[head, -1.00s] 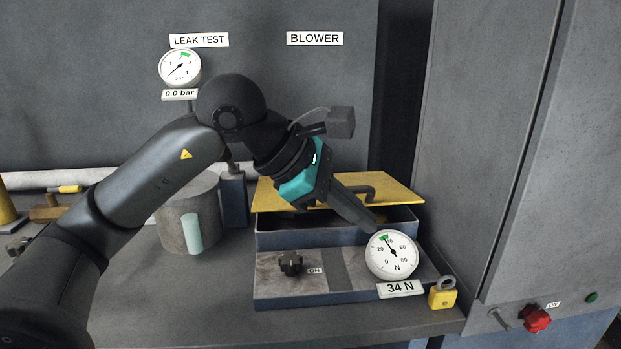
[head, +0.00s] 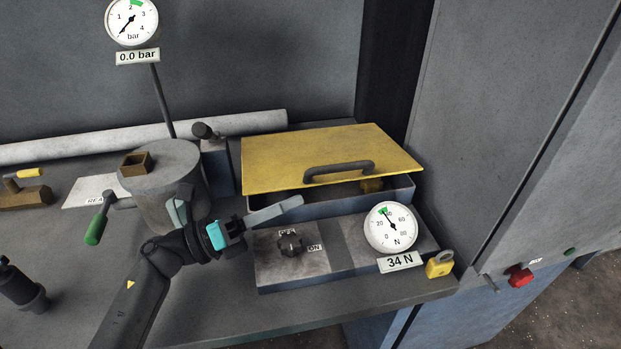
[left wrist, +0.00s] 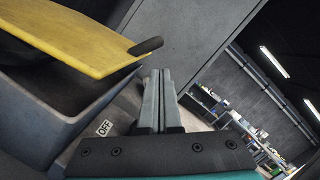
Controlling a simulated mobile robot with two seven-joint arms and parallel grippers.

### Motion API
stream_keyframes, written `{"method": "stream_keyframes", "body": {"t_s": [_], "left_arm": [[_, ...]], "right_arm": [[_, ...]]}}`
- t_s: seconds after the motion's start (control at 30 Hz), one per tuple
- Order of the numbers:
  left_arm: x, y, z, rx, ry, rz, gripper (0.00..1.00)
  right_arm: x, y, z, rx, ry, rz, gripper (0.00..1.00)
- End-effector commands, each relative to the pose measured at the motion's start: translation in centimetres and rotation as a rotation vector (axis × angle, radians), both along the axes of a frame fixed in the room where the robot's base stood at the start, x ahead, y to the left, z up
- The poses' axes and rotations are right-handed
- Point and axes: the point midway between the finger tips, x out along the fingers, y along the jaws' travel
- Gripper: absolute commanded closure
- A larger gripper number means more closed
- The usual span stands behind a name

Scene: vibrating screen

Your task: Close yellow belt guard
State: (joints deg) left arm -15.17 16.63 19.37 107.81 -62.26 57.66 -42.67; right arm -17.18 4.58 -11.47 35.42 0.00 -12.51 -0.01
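The yellow belt guard (head: 290,160) is a flat lid with a dark bar handle (head: 338,172). It sits over a blue-grey box (head: 320,203) with its front edge raised, so a dark gap shows into the box. In the left wrist view the yellow plate (left wrist: 75,40) is above the open box (left wrist: 60,125). My left gripper (head: 299,201) is in front of the box's left part, below the guard and apart from the handle. In the left wrist view its two fingers (left wrist: 159,75) lie together with nothing between them. My right gripper is not in view.
A black knob (head: 290,243) on a grey panel and a 34 N dial (head: 390,228) stand before the box. A yellow padlock (head: 440,264) is at the bench's right. A grey cylinder (head: 165,185) with a green-handled valve (head: 97,226) stands left. A tall cabinet (head: 500,130) bounds the right.

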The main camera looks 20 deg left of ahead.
Motion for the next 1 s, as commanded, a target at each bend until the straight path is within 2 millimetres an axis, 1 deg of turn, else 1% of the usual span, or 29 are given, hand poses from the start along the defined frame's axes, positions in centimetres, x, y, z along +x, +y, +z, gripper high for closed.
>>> {"method": "stream_keyframes", "body": {"t_s": [0.3, 0.5, 0.7, 1.0], "left_arm": [[3.8, -4.0, 1.2, -0.001, -0.005, -0.004, 1.0], [5.7, -6.0, 1.6, 0.001, -0.003, -0.004, 1.0], [6.4, -6.8, 1.8, 0.002, -0.002, -0.005, 1.0], [6.5, -6.8, 1.7, 0.004, -0.002, -0.005, 1.0]], "right_arm": [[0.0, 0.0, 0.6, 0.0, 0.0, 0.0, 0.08], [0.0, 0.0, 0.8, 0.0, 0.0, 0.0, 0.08], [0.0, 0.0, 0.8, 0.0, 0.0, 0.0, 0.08], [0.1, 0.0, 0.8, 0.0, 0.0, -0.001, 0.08]]}}
